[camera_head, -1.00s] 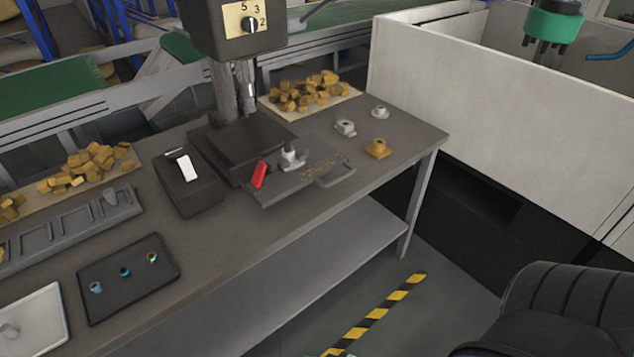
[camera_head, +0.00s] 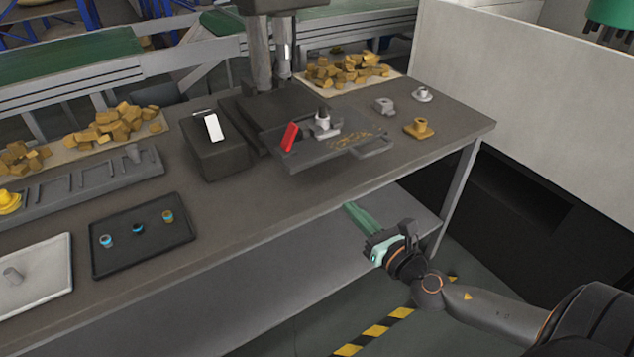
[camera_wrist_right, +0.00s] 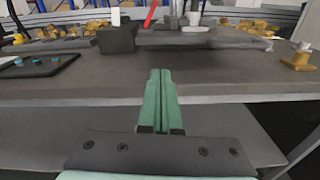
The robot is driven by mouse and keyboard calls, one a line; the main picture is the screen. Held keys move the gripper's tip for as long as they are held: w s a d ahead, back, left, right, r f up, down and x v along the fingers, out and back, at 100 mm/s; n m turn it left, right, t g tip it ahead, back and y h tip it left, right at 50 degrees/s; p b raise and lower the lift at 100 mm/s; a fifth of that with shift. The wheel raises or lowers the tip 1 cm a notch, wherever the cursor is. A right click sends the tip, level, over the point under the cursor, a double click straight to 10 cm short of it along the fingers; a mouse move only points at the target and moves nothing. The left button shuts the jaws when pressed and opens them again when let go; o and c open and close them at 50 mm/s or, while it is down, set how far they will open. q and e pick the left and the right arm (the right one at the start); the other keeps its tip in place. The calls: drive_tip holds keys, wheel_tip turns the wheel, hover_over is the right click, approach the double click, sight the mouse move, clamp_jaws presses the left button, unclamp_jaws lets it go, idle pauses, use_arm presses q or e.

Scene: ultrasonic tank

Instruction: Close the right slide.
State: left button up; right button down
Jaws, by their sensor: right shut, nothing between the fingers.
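The slide (camera_head: 305,157) is a flat dark plate with a handle (camera_head: 374,148) at its front right. It sticks out from the dark machine base (camera_head: 258,118) towards the table's front edge. A grey metal part (camera_head: 323,126) and a red lever (camera_head: 289,137) stand on it, with brown chips beside them. In the right wrist view the slide (camera_wrist_right: 165,41) is seen edge-on beyond my fingers. My right gripper (camera_head: 350,207) is shut and empty, in front of the table edge and below the handle, apart from it. It also shows in the wrist view (camera_wrist_right: 160,73). My left gripper is out of view.
A black box with a white switch (camera_head: 218,155) stands left of the slide. A brass part (camera_head: 419,128) and two grey parts stand to its right. A black tray (camera_head: 150,255) lies front left. A pale wall (camera_head: 520,95) bounds the right side.

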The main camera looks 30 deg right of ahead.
drive_tip(key=n, duration=0.1)
drive_tip(key=p, duration=0.2)
approach(309, 164)
drive_tip(key=w, duration=0.5)
drive_tip(key=shift+w+f, duration=0.1)
drive_tip(key=shift+w, duration=0.75)
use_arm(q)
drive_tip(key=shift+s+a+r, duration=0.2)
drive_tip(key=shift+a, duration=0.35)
use_arm(e)
drive_tip(key=shift+w, duration=0.1)
